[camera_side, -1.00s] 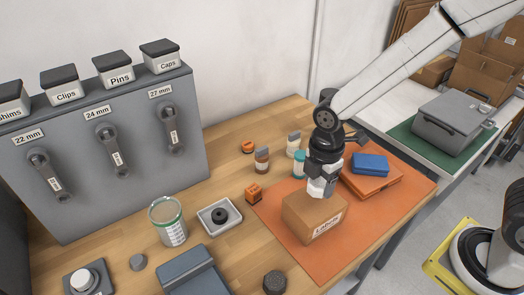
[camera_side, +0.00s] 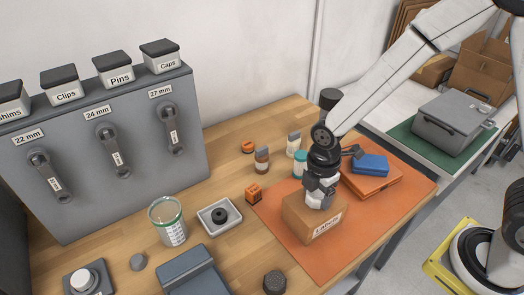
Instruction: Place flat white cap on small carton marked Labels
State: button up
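The small brown carton marked Labels (camera_side: 312,222) sits on the orange mat, its label facing the front right. My gripper (camera_side: 318,203) points down at the top of the carton, and its lower end covers part of the carton's top. A whitish part shows at the gripper's tip; I cannot tell whether it is the flat white cap or the fingers themselves. Whether the tip touches the carton is also unclear. No separate flat white cap can be made out on the carton or mat.
An orange box with a blue case (camera_side: 370,165) lies close behind the carton to the right. A teal-capped bottle (camera_side: 299,165) stands behind it. An orange block (camera_side: 254,193) and grey tray (camera_side: 219,217) are to the left. The mat's front (camera_side: 330,268) is clear.

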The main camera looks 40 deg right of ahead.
aim_at(318, 192)
jog(key=shift+o, duration=1)
jog(key=shift+r, duration=0.1)
notch_tip(318, 192, up, 12)
dwell(0.6)
jog(key=s+d+f+m+t, duration=0.1)
jog(key=s+d+f+m, duration=0.1)
jog(key=m, duration=0.7)
jog(key=s+d+f+m+t, duration=0.1)
jog(key=s+d+f+m, duration=0.1)
jog(key=d+f+m, duration=0.2)
jog(key=d+m, duration=0.3)
jog(key=m, duration=0.2)
jog(key=shift+s+d+t, duration=0.25)
jog(key=shift+s+t, duration=0.05)
